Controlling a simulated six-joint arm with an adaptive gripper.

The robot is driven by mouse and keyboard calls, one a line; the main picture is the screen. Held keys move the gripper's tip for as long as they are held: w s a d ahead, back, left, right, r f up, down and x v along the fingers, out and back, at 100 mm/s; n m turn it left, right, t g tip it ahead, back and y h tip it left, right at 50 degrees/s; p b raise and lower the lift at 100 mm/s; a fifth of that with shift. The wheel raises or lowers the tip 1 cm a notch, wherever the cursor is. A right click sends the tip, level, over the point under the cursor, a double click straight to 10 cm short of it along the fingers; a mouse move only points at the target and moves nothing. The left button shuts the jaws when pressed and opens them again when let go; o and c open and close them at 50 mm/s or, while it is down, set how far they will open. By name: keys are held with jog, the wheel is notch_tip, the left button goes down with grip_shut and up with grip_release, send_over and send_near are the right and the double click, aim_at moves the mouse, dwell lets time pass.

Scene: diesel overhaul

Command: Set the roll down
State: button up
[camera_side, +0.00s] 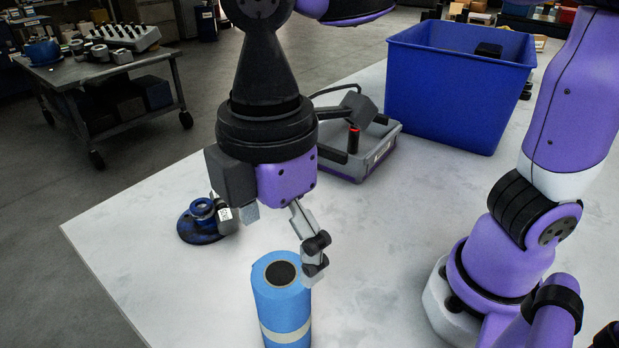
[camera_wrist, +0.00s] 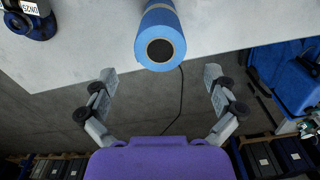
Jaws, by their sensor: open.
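The roll (camera_side: 283,308) is a blue cylinder with a pale band and a dark hollow core. It stands upright by the near part of the pale table (camera_side: 400,230) in the side view, where its lower end is cut off by the picture edge. In the wrist view the roll (camera_wrist: 160,30) shows its round end toward me, at the top middle. My gripper (camera_side: 284,238) is open, with its fingers at the roll's top end. In the wrist view my gripper (camera_wrist: 158,74) has its fingers wide apart with nothing between the tips.
A blue round-based part (camera_side: 200,222) with a small label sits on the table left of the roll. A grey tray (camera_side: 372,160) with a black device lies behind my gripper. A large blue bin (camera_side: 450,95) stands at the back right.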

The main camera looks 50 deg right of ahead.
jog(key=r, duration=0.3)
jog(key=shift+w+d+r, duration=0.1)
jog(key=shift+d+r, duration=0.15)
jog(key=shift+r, duration=0.05)
jog(key=d+f+m+t, duration=0.2)
jog(key=d+m, duration=0.6)
jog(key=d, duration=0.1)
jog(key=w+d+f+m+t, duration=0.1)
jog(key=d+f+m+t, duration=0.1)
jog(key=d+m, duration=0.5)
jog(key=d+t, duration=0.1)
jog(key=d, duration=0.2)
jog(key=shift+d+f+m+t, duration=0.3)
jog(key=shift+f+m, duration=0.05)
jog(key=shift+m, duration=0.05)
